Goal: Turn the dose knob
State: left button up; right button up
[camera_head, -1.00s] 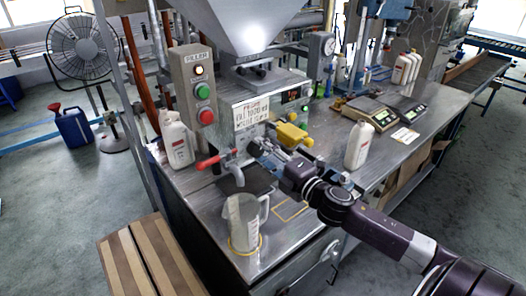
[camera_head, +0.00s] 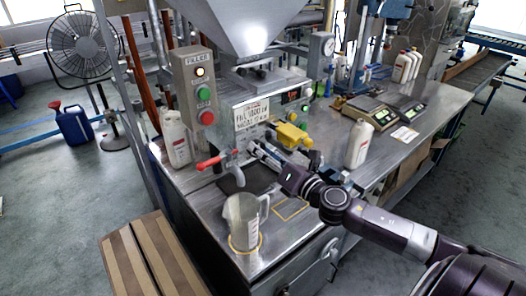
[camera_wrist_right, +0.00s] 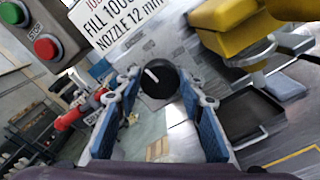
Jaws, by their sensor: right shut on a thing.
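The black dose knob (camera_wrist_right: 158,82) with a white pointer line sits on the filling machine's front panel in the right wrist view, its pointer slanting up to the left. My right gripper (camera_head: 260,150) is at the panel, right of the red-handled spout (camera_head: 228,165). In the wrist view its blue-padded fingers (camera_wrist_right: 160,96) are on either side of the knob, shut on it. In the head view the gripper hides the knob. The sign (camera_head: 251,113) above reads FILL 1000 and NOZZLE 12 mm. My left gripper is out of view.
A clear jug (camera_head: 242,222) stands under the spout inside a yellow ring. A yellow part (camera_head: 292,135) juts out right of the gripper. White bottles (camera_head: 176,140) and (camera_head: 358,145) stand on the bench. Scales (camera_head: 370,112) sit further back.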

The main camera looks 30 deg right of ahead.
jog(key=shift+n, duration=0.6)
jog(key=shift+f, duration=0.1)
jog(key=o, duration=1.2)
jog(key=shift+c, duration=0.2)
jog(key=s, duration=1.2)
jog(key=shift+d, duration=0.4)
jog(key=shift+d, duration=0.1)
